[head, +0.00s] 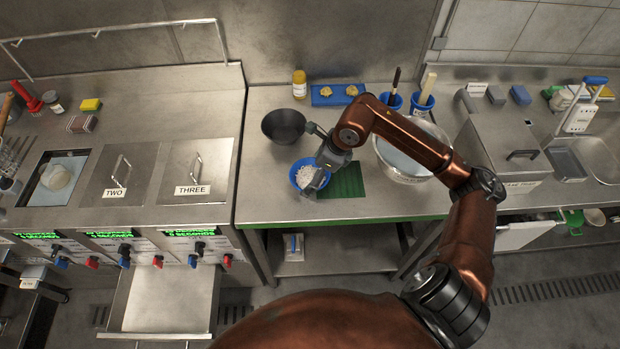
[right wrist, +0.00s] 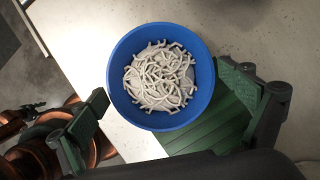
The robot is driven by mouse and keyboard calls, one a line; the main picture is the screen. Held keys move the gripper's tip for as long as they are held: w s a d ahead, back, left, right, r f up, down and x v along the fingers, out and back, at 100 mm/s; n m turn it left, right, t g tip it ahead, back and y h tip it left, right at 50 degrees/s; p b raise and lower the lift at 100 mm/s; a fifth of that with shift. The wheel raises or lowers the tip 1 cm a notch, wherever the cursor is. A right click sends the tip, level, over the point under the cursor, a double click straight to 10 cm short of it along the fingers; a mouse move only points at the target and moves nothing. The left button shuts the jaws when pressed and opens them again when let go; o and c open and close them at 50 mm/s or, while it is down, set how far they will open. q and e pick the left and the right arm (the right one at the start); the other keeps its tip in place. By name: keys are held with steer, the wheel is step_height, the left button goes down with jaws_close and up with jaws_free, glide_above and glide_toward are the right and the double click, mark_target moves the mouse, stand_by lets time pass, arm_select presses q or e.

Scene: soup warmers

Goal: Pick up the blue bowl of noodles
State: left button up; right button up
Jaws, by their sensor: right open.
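The blue bowl (head: 294,175) stands on the steel counter in the head view, at the left edge of a green mat. In the right wrist view the blue bowl (right wrist: 203,75) holds pale noodles (right wrist: 160,76). My right gripper (head: 314,181) is open over the bowl's right side in the head view and hides part of it. In the right wrist view the fingers of my right gripper (right wrist: 182,104) are spread wide, one to each side below the bowl, with nothing between them held. My left gripper is not in view.
A dark bowl (head: 284,126) stands behind the blue bowl. A large metal bowl (head: 411,173) is to the right, past the green mat (head: 348,182). A blue tray (head: 336,100) and a yellow bottle (head: 299,84) stand at the back. Soup warmers with lids (head: 195,171) are left.

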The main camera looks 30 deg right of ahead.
steer(key=shift+x, duration=1.05)
steer(key=shift+s+d, duration=0.1)
steer(key=c, duration=1.3)
